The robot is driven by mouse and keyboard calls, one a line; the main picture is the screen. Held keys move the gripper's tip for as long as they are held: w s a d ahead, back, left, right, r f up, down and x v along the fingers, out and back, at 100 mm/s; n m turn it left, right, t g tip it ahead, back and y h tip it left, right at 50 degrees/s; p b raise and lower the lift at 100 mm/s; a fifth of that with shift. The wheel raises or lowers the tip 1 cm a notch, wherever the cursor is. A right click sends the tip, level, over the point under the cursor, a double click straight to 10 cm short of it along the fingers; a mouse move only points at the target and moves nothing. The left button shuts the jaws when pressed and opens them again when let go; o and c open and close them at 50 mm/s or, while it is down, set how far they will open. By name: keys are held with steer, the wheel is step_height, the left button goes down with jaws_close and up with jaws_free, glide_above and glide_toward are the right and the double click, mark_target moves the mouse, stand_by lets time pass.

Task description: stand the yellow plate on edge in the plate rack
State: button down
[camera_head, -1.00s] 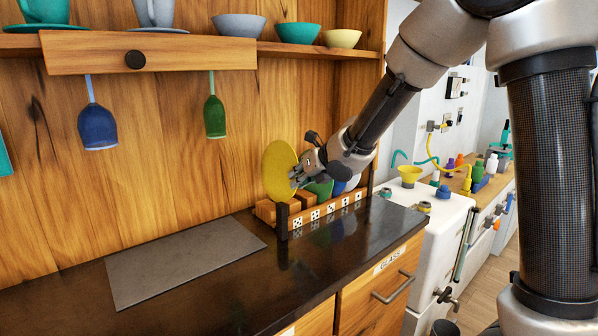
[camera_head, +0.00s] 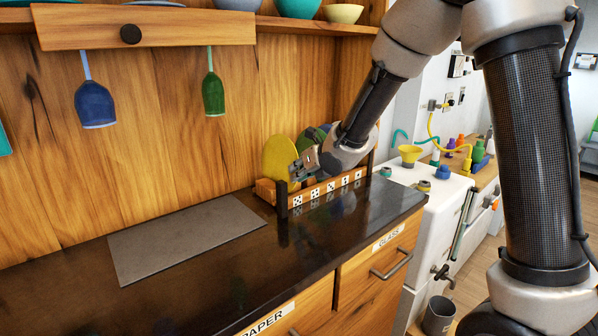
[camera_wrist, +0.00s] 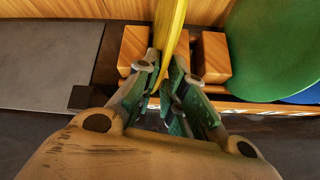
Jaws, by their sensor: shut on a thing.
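The yellow plate (camera_head: 278,158) stands on edge at the left end of the wooden plate rack (camera_head: 329,189). My gripper (camera_head: 301,166) is shut on the plate's near edge. In the wrist view the plate (camera_wrist: 170,32) is seen edge-on, upright between the fingers of my gripper (camera_wrist: 163,82), with wooden blocks of the rack (camera_wrist: 134,48) on both sides of it. Its lower edge is hidden by the fingers, so I cannot tell whether it touches the rack's bottom. A green plate (camera_wrist: 275,50) stands in the rack to the right.
A blue plate (camera_wrist: 302,95) shows beyond the green one. A grey mat (camera_head: 185,238) lies on the dark counter (camera_head: 250,285) left of the rack. A blue glass (camera_head: 95,104) and a green glass (camera_head: 213,95) hang under the shelf (camera_head: 280,26) above.

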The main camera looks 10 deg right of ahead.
steer(key=shift+f, duration=0.1)
stand_by(0.6)
steer(key=c, duration=1.4)
jaws_free()
steer(key=shift+c, duration=0.2)
steer(key=v, duration=1.2)
